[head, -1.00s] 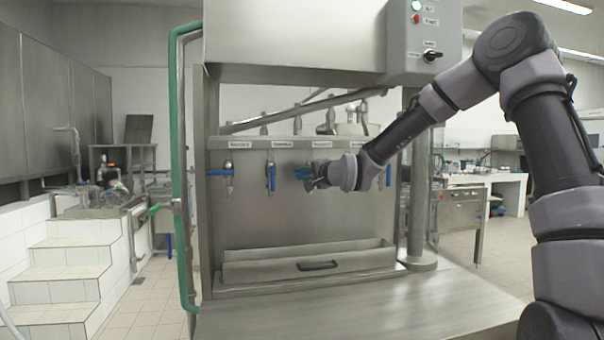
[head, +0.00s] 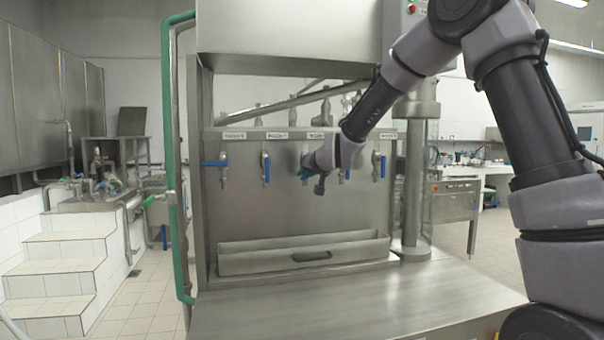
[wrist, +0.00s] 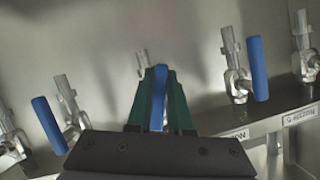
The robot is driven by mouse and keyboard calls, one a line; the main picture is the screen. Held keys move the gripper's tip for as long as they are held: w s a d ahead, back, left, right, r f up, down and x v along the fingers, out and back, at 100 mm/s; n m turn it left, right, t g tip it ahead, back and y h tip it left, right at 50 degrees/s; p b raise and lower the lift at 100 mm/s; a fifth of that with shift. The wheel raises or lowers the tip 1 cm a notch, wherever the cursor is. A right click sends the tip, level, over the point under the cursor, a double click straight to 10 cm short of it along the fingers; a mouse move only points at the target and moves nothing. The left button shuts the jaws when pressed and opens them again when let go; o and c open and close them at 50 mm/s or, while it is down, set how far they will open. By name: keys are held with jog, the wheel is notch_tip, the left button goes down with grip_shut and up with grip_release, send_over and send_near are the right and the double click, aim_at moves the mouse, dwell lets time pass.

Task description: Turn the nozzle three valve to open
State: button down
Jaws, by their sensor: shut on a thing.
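The nozzle three valve (head: 305,159) is third from the left in the row on the steel filler panel. My gripper (head: 305,174) is at this valve, and its green fingers are shut on the blue handle. In the wrist view, the blue handle (wrist: 159,98) stands between the fingertips of my gripper (wrist: 160,90). Part of the valve body (wrist: 142,61) shows behind the fingers. The handle's exact angle is hard to tell because the fingers cover much of it.
The leftmost valve's blue handle (head: 213,164) lies sideways. The second valve's handle (head: 266,170) hangs down close to my gripper's left. Other valves stand to the right, partly behind my wrist. A steel trough (head: 235,262) sits below; the panel between is clear.

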jog(key=shift+w+d+f+n+h, duration=0.1)
jog(key=shift+d+n+h, duration=0.25)
jog(key=shift+n+h, duration=0.25)
jog(key=shift+w+d+f+n+h, duration=0.1)
jog(key=shift+d+n+h, duration=0.25)
jog(key=shift+n, duration=0.45)
jog(key=c, duration=0.8)
grip_release()
jog(key=shift+s+r, duration=0.1)
jog(key=v, duration=1)
jog(key=shift+s, duration=0.4)
jog(key=shift+d, duration=0.1)
